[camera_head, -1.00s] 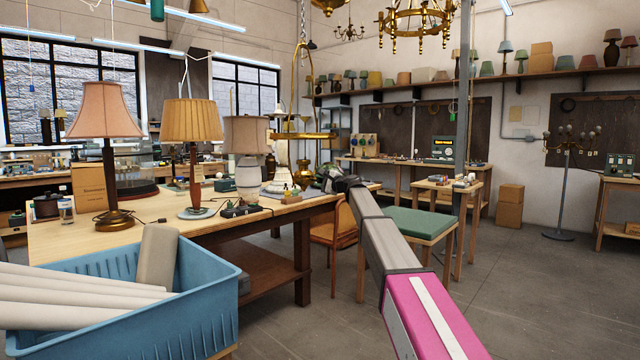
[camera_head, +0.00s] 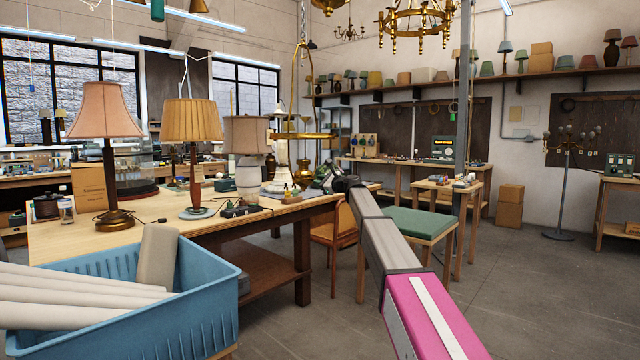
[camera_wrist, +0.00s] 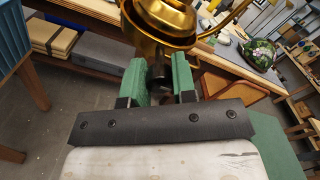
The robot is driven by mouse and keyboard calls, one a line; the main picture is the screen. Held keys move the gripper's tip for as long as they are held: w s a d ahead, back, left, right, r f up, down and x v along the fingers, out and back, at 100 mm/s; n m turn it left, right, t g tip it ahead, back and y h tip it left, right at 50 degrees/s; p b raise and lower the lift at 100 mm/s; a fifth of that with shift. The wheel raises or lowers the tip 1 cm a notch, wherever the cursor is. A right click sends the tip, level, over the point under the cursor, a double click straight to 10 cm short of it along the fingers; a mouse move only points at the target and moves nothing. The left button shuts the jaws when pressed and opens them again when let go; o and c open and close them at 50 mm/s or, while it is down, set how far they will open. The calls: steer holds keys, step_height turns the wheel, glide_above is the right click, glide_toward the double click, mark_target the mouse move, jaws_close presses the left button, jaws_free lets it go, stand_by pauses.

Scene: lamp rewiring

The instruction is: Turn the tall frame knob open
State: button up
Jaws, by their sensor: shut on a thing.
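The tall brass frame (camera_head: 296,75) rises at the far end of the near workbench, with a wide brass ring on it. In the wrist view its rounded brass body (camera_wrist: 160,22) fills the top middle. A small dark knob (camera_wrist: 158,73) sticks out below the brass. My gripper (camera_wrist: 158,78) has its two green fingers on either side of this knob, shut on it. In the head view my gripper (camera_head: 322,178) is small and partly hidden by my arm, at the bench's right end. The knob cannot be made out there.
The near workbench (camera_head: 75,240) carries several lamps, including one with a pink shade (camera_head: 105,110) and one with a pleated shade (camera_head: 192,120). A blue crate (camera_head: 190,310) with pale rolls stands front left. A green-topped stool (camera_head: 418,224) is beside my arm. The floor at right is clear.

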stand_by(0.3)
steer(key=o, duration=0.9)
steer(key=shift+s+d, duration=0.1)
steer(key=v, duration=1)
steer(key=shift+s+d, duration=0.2)
steer(key=shift+d, duration=0.05)
